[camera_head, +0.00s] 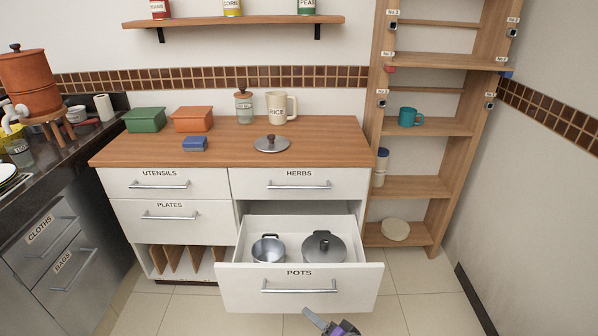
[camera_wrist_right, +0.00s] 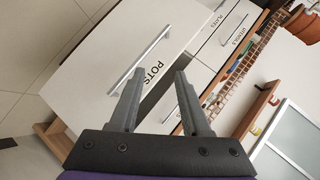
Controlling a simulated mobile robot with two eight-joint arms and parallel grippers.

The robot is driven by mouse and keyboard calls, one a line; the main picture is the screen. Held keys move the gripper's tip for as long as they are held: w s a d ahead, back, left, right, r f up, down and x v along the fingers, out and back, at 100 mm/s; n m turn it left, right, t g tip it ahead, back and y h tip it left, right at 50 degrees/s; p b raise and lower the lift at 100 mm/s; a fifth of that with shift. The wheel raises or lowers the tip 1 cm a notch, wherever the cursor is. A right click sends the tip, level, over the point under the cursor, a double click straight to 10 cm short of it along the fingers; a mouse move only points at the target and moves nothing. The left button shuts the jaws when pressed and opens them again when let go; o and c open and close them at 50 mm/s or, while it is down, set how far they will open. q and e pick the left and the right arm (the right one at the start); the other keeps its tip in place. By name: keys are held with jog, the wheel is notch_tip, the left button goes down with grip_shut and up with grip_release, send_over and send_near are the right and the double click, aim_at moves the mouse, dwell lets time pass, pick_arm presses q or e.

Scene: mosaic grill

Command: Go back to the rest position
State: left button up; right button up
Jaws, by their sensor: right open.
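My right gripper (camera_head: 332,327) shows at the bottom edge of the head view, low in front of the pulled-out POTS drawer (camera_head: 298,300). In the right wrist view its two fingers (camera_wrist_right: 155,95) are spread with nothing between them. The POTS drawer front and its bar handle (camera_wrist_right: 140,65) lie beyond the fingers, apart from them as far as I can see. My left gripper is in neither view.
Shelves (camera_head: 425,187) stand at right, a dark counter (camera_head: 75,135) at left. The open drawer juts over the floor.

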jog(key=s+d+r+n+g+h, duration=0.1)
jog(key=s+d+n+g+h, duration=0.25)
jog(key=s+d, duration=0.55)
jog(key=s+d+n+g+h, duration=0.2)
jog(key=s+d+n+h, duration=0.15)
jog(key=s, duration=0.95)
pick_arm(q)
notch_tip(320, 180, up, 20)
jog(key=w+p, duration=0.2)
jog(key=p, duration=1.5)
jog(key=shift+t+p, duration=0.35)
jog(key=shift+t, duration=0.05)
pick_arm(e)
notch_tip(320, 180, up, 20)
jog(key=w+d, duration=0.1)
jog(key=w, duration=0.1)
jog(key=shift+r+m, duration=0.2)
jog(key=shift+m, duration=0.2)
